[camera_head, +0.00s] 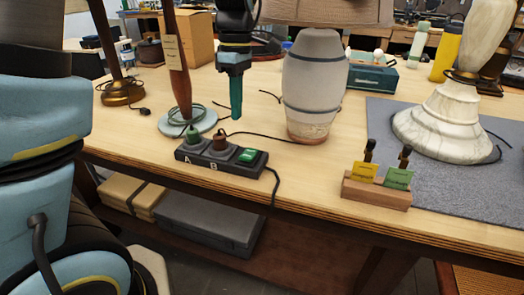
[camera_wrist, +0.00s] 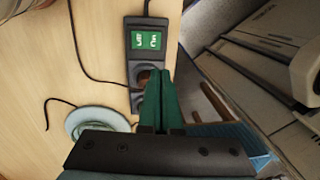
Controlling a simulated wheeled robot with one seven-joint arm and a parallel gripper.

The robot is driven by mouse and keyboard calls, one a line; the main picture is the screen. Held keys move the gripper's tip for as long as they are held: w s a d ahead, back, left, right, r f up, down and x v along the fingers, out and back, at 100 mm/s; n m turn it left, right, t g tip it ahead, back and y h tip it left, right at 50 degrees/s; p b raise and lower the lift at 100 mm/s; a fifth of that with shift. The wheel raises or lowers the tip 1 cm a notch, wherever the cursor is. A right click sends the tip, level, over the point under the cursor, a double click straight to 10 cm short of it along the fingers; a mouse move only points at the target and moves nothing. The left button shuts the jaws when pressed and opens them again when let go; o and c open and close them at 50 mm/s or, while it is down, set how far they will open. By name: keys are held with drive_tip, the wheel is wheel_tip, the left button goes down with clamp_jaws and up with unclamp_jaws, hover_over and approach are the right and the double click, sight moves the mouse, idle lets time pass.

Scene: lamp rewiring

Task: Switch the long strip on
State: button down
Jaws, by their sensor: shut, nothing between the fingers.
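A black power strip (camera_head: 222,163) with places marked A and B lies along the front edge of the wooden bench. A green rocker switch (camera_head: 249,156) sits at its right end; I cannot tell which way it is tipped. A green plug (camera_head: 192,134) stands at A and a brown plug (camera_head: 219,142) at B. My gripper (camera_head: 236,117) points down, shut and empty, above and behind the strip. In the wrist view the switch (camera_wrist: 145,40) shows beyond the shut fingertips (camera_wrist: 165,72), which partly cover the sockets of the strip (camera_wrist: 132,20).
A grey ceramic lamp (camera_head: 312,85) stands right of my gripper, and a red-brown lamp stem (camera_head: 180,80) on its left. A wooden block (camera_head: 375,193) with tagged pieces is at the front edge. A marble lamp (camera_head: 450,120) stands on a grey mat (camera_head: 300,190). Cords cross the bench.

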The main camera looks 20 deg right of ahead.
sight(246, 156)
drive_tip(key=shift+s+d, duration=0.25)
drive_tip(key=shift+d, duration=0.3)
drive_tip(key=shift+s+d, duration=0.2)
drive_tip(key=shift+d, duration=0.35)
drive_tip(key=f, duration=0.6)
drive_tip(key=s+a+f+p, duration=0.1)
drive_tip(key=f, duration=0.3)
drive_tip(key=shift+f, duration=0.2)
drive_tip(key=shift+a, duration=0.1)
drive_tip(key=shift+w+r, duration=0.1)
drive_tip(key=shift+w+d+r+p, duration=0.2)
drive_tip(key=shift+w+d+p, duration=0.3)
drive_tip(key=shift+p, duration=0.25)
